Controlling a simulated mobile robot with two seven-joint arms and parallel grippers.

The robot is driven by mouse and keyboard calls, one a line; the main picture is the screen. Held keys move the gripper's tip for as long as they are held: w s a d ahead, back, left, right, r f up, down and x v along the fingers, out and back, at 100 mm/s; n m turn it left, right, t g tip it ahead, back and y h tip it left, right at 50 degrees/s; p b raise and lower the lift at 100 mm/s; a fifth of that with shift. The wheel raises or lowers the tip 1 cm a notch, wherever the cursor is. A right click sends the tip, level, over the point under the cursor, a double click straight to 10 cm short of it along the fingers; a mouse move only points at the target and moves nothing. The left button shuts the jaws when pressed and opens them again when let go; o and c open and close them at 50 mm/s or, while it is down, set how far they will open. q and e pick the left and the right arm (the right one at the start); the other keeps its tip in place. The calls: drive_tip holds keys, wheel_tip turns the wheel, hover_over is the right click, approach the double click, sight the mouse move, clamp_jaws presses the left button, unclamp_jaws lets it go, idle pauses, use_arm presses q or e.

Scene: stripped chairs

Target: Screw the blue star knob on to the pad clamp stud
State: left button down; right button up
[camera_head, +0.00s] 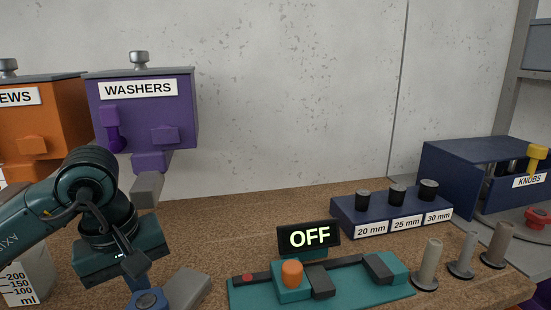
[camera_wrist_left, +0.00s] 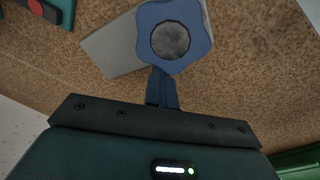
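The blue star knob (camera_wrist_left: 153,50) has a lobed rim and a round grey centre. It sits at the tips of my left gripper (camera_wrist_left: 163,88), whose fingers are close together and seem shut on it. In the head view the knob (camera_head: 146,301) is at the bottom edge, partly cut off, below the gripper's teal body. A flat grey slab (camera_wrist_left: 112,45) lies behind the knob in the wrist view; its end shows right of the knob in the head view (camera_head: 188,287). I cannot make out a pad clamp stud. My right gripper is not in view.
A teal fixture (camera_head: 345,299) with an orange button and an OFF display (camera_head: 310,238) stands right of the gripper. Behind are a purple WASHERS bin (camera_head: 145,105) and an orange bin (camera_head: 50,115). A size rack (camera_head: 345,215), grey posts (camera_head: 430,262) and a KNOBS box (camera_head: 455,165) are right.

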sight(172, 292)
use_arm(q)
drive_tip(key=m+b, duration=0.1)
drive_tip(key=d+m, duration=0.1)
drive_tip(key=m, duration=0.1)
drive_tip(key=d+m+b, duration=0.1)
drive_tip(key=shift+w+d+f+m+h+b, duration=0.1)
drive_tip(key=shift+w+f+m+h+b, duration=0.1)
drive_tip(key=shift+w+m+h+b, duration=0.15)
drive_tip(key=m, duration=0.1)
drive_tip(key=d+m+b, duration=0.1)
drive_tip(key=m, duration=0.1)
drive_tip(key=shift+d+g, duration=0.1)
drive_tip(key=shift+g, duration=0.3)
drive_tip(key=shift+d+r+m, duration=0.2)
drive_tip(key=shift+m, duration=0.45)
drive_tip(key=c, duration=2)
unclamp_jaws()
drive_tip(key=shift+o, duration=0.2)
drive_tip(key=shift+o, duration=1.3)
drive_tip(key=shift+d+r+p, duration=0.15)
drive_tip(key=shift+r+p, duration=0.85)
drive_tip(key=shift+r, duration=0.7)
drive_tip(key=shift+r+p, duration=0.8)
drive_tip(key=shift+r, duration=0.6)
drive_tip(key=shift+f, duration=0.1)
